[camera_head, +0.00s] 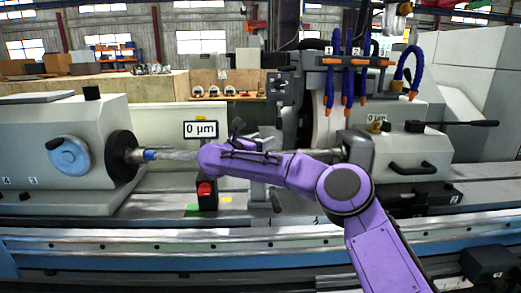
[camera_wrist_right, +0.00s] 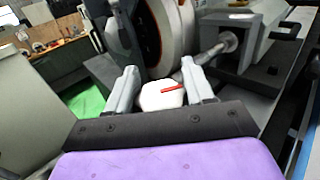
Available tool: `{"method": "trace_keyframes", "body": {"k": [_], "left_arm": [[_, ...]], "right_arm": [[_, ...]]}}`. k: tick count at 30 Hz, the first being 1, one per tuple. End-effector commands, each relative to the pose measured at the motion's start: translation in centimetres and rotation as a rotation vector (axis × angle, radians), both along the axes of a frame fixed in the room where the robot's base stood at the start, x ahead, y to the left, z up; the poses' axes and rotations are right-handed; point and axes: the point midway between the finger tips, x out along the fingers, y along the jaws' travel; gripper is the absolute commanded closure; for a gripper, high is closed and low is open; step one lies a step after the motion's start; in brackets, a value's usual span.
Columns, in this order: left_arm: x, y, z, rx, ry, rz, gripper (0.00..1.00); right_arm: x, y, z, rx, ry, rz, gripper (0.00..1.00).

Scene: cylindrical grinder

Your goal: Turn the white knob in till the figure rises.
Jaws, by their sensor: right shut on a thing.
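The white knob (camera_wrist_right: 160,97), with a red mark on its face, sits between the two grey fingers of my right gripper (camera_wrist_right: 161,80) in the right wrist view. The fingers are shut on its sides. In the head view my purple right arm reaches in from the lower right to the middle of the machine. My wrist hides the knob there, and the fingertips are hard to make out. The display (camera_head: 201,130) behind my wrist reads 0 µm. My left gripper is not in view.
The grey headstock with a blue dial (camera_head: 70,155) stands at the left. Blue coolant hoses (camera_head: 347,85) hang above the right side. A red button (camera_head: 205,189) on a dark box is just below my wrist. The machine bed's rail (camera_head: 120,243) runs along the front.

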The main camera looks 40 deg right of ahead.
Motion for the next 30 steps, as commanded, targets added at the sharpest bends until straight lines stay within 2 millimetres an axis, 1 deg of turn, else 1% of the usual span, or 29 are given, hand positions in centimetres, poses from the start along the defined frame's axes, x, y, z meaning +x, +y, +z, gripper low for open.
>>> {"method": "trace_keyframes", "body": {"k": [1,10,26,27,29,30], "left_arm": [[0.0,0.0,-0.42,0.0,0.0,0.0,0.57],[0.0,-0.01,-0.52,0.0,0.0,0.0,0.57],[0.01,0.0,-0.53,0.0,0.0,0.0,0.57],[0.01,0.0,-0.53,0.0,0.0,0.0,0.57],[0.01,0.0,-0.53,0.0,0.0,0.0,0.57],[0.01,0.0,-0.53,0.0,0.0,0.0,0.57]], "right_arm": [[0.01,0.12,-0.35,-0.001,0.002,-0.03,0.78],[-0.22,0.02,-0.19,0.002,0.003,-0.156,0.78],[-0.3,-0.07,-0.27,0.003,0.007,-0.187,0.78],[-0.31,-0.08,-0.28,0.003,0.006,-0.187,0.44],[-0.31,-0.08,-0.25,0.003,0.006,-0.187,0.26],[-0.31,-0.09,-0.23,0.002,0.005,-0.186,0.26]]}}
